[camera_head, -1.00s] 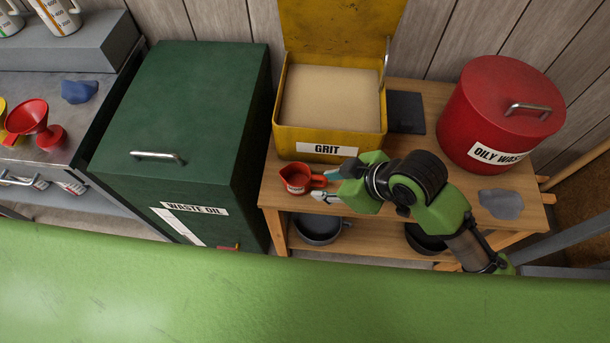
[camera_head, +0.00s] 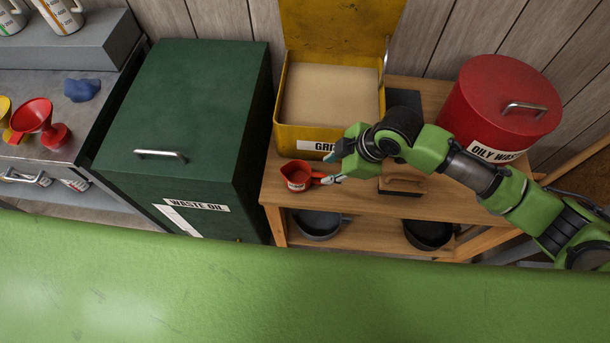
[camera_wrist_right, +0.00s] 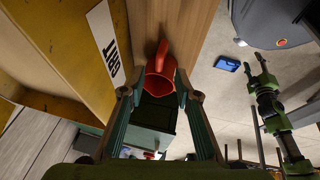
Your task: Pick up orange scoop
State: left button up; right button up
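The orange scoop (camera_head: 297,176), a small red-orange cup with a spout, stands upright on the wooden bench's front left corner, before the yellow grit box. Its handle points right, toward my right gripper (camera_head: 331,169). The right gripper is open, with its fingers close to the handle. In the right wrist view the scoop (camera_wrist_right: 160,72) shows between the two spread fingers, at their tips; I cannot tell whether they touch it. My left gripper (camera_wrist_right: 258,72) shows only in the right wrist view, far from the scoop, with its fingers apart.
The yellow grit box (camera_head: 291,137) stands just behind the scoop. The green waste oil cabinet (camera_head: 236,150) is left of the bench (camera_head: 350,202). A wooden-handled tool (camera_head: 402,186) lies right of the gripper. The red oily waste bin (camera_head: 500,100) is behind my right arm. Dark pans sit below.

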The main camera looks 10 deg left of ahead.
aim_at(323, 175)
jog(key=shift+p+x, duration=0.7)
jog(key=shift+x, duration=3.05)
jog(key=shift+d+f, duration=0.1)
jog(key=shift+d, duration=0.15)
grip_shut()
